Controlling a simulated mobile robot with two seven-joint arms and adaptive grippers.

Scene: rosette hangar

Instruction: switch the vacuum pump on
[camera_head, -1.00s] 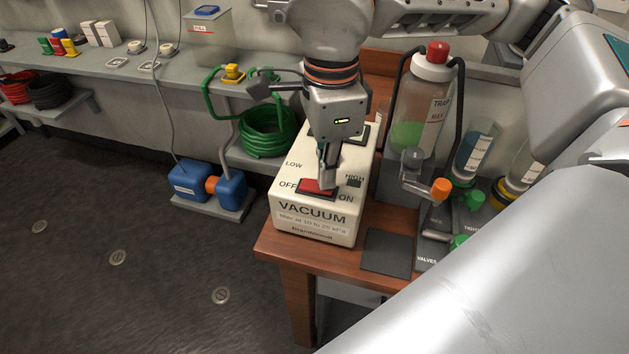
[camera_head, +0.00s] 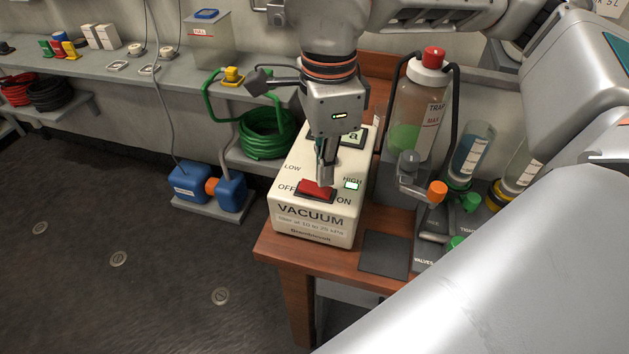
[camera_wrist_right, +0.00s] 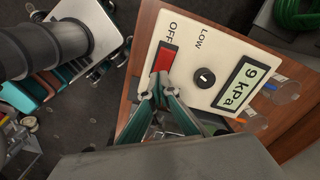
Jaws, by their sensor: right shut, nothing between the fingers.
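The vacuum pump (camera_head: 283,222) is a cream box on a wooden stand, marked VACUUM on its front. Its red rocker switch (camera_head: 314,189) lies between OFF on the left and ON on the right. My right gripper (camera_head: 325,184) is shut and empty, pointing down with its tips at the ON end of the switch; whether they touch is unclear. A small indicator (camera_head: 352,184) below HIGH is lit. In the right wrist view the tips (camera_wrist_right: 164,82) cover the ON end, and the display (camera_wrist_right: 238,84) reads 9 kPa. My left gripper is not seen.
A trap bottle (camera_head: 421,105) with a red cap and a valve block with an orange knob (camera_head: 437,188) stand right of the pump. A dark pad (camera_head: 384,254) lies in front of them.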

